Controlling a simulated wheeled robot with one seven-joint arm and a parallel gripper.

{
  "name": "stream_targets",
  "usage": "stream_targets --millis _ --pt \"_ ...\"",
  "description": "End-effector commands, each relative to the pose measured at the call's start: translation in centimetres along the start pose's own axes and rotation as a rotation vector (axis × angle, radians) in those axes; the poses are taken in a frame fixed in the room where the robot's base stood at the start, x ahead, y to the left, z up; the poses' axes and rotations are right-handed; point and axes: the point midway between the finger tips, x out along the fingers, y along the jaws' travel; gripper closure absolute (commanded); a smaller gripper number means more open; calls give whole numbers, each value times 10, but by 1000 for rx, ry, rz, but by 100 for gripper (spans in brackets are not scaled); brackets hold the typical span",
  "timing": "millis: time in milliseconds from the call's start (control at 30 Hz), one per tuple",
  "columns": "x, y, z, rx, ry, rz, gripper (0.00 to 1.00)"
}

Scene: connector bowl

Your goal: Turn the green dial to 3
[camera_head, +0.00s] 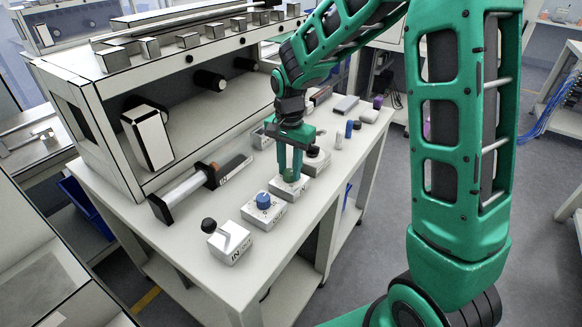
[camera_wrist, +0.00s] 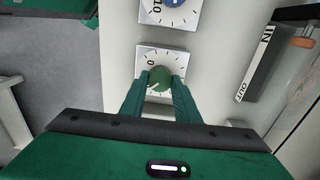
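The green dial (camera_wrist: 160,78) sits on a white square plate (camera_wrist: 178,57) with a printed scale; a "0" shows above the knob. A white mark shows at the knob's lower left in the wrist view. The other numbers are hidden or too small to read. My gripper (camera_wrist: 160,84) reaches down over the dial, one green finger on each side. Both fingertips appear to meet the knob's edges. In the head view the dial (camera_head: 289,175) shows between the fingertips of my gripper (camera_head: 290,174).
A slider (camera_head: 233,167) marked IN lies behind. A round dark knob (camera_head: 313,153) stands close on the other side. The shelf unit (camera_head: 110,90) rises behind.

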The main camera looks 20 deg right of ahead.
Motion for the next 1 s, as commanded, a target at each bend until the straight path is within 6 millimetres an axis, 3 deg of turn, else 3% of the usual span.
stream_targets --millis 100,133,467,1000 --pt "-1 -2 0 -2 1 -5 94" --pt "-1 6 -11 3 2 -5 94" --pt "-1 -1 -2 -58 2 -5 94" --pt "-1 -3 2 -505 1 -7 94"
